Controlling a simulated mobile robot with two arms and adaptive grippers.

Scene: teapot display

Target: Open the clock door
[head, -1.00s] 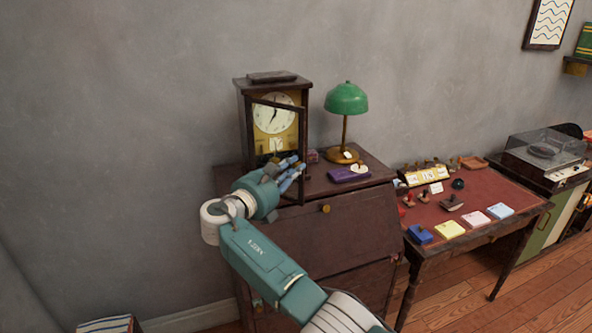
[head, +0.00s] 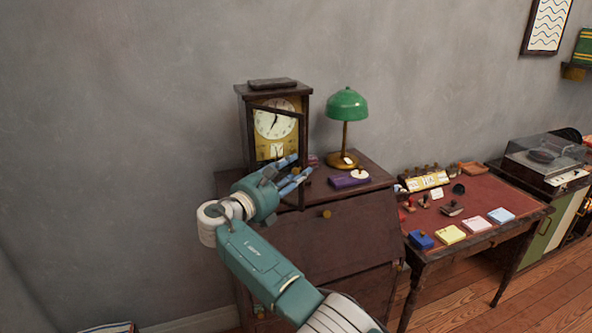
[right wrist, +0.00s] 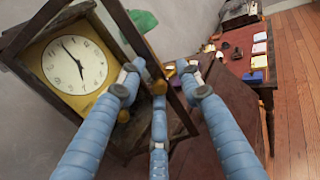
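The clock (head: 245,125) is a dark wooden box with a white dial and gold face, standing on the dark cabinet. Its glazed, framed door (head: 302,135) stands ajar, with its right edge swung out from the case. The dial also shows in the right wrist view (right wrist: 75,65), with the door frame (right wrist: 140,40) and a small brass knob (right wrist: 159,87) beside it. My right gripper (head: 296,168) is at the door's lower right part. Its blue fingers are apart, on either side of the door's edge; whether they touch it is unclear. My left gripper is out of view.
A green lamp (head: 346,105) and a purple pad (head: 349,180) stand right of the clock on the cabinet (head: 345,235). A red-topped desk (head: 470,195) with stamps and note pads is farther right. Bare wall lies left of the clock.

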